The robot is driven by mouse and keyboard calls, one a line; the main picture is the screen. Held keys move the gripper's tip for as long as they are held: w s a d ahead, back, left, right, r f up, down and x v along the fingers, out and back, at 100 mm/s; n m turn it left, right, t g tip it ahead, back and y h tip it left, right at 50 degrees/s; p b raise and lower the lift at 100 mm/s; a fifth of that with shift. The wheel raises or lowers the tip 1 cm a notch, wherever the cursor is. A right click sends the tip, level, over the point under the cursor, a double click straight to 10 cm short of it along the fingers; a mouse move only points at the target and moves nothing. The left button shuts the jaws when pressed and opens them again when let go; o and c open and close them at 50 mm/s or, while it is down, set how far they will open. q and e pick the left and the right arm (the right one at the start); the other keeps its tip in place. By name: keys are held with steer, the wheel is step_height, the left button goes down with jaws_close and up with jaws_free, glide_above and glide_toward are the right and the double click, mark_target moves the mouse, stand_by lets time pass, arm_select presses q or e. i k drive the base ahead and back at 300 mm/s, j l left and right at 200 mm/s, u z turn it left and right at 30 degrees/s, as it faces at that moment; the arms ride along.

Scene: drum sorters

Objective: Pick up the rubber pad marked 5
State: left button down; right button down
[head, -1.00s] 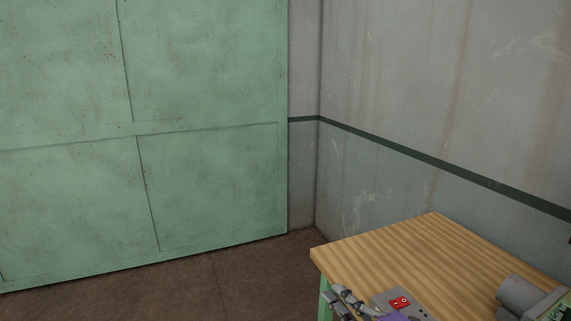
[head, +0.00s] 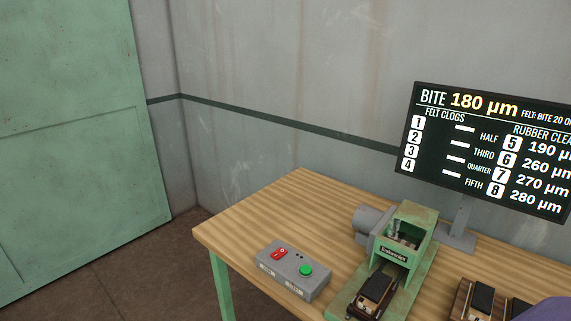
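No rubber pad with a readable 5 shows on the table. Two wooden blocks with dark tops lie at the lower right edge: one block (head: 482,299) is mostly in view, and another dark-topped block (head: 520,308) is partly hidden. I cannot read marks on them. A similar dark-topped block (head: 374,291) sits on the front bed of the green machine (head: 411,238). The screen (head: 484,150) lists 5 with 190 µm in its rubber column and reads "BITE 180 µm" at the top. Neither gripper is in view; a purple part at the lower right corner looks like my own arm.
The wooden table (head: 300,205) carries a grey control box (head: 293,270) with a red switch and a green button. A grey motor (head: 372,225) juts from the machine's left side. The table's left back area is bare. A green cabinet (head: 80,130) stands left across open floor.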

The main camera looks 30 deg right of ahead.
mark_target(376, 290)
steer(key=z, duration=1.6)
